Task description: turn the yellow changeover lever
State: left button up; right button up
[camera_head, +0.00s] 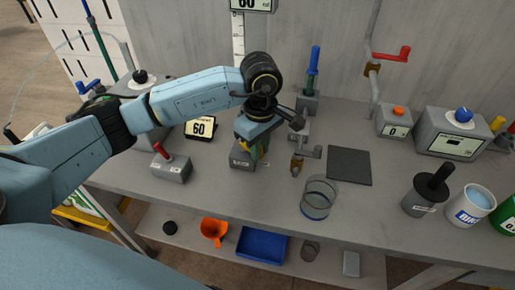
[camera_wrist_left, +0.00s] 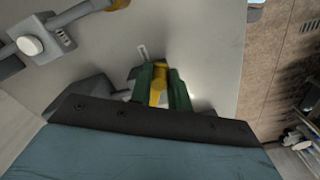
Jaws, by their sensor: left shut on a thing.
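The yellow changeover lever (camera_wrist_left: 159,88) shows in the left wrist view between the two green fingers of my left gripper (camera_wrist_left: 160,84). The fingers are shut on it. In the head view my left gripper (camera_head: 257,150) points down at a grey block (camera_head: 240,160) on the bench, and its wrist and fingers hide most of the lever. My right gripper is in neither view.
Grey pipework with a brass fitting (camera_head: 297,165) stands close right of my left gripper. A glass cylinder (camera_head: 318,198) and a dark square mat (camera_head: 349,166) are further right. A red-lever box (camera_head: 171,168) and a 60 sign (camera_head: 201,127) stand left.

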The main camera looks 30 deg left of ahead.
pick_arm(q)
jog(key=shift+w, duration=0.15)
jog(key=shift+w+d+b, duration=0.1)
jog(key=shift+w+b, duration=0.3)
jog(key=shift+b, duration=0.05)
jog(key=shift+o, duration=0.3)
jog(key=shift+w, duration=0.25)
jog(key=shift+o, duration=0.2)
jog(key=shift+w+b, duration=0.4)
jog(key=shift+o, duration=1.3)
jog(key=shift+w, duration=0.15)
jog(key=o, duration=1.4)
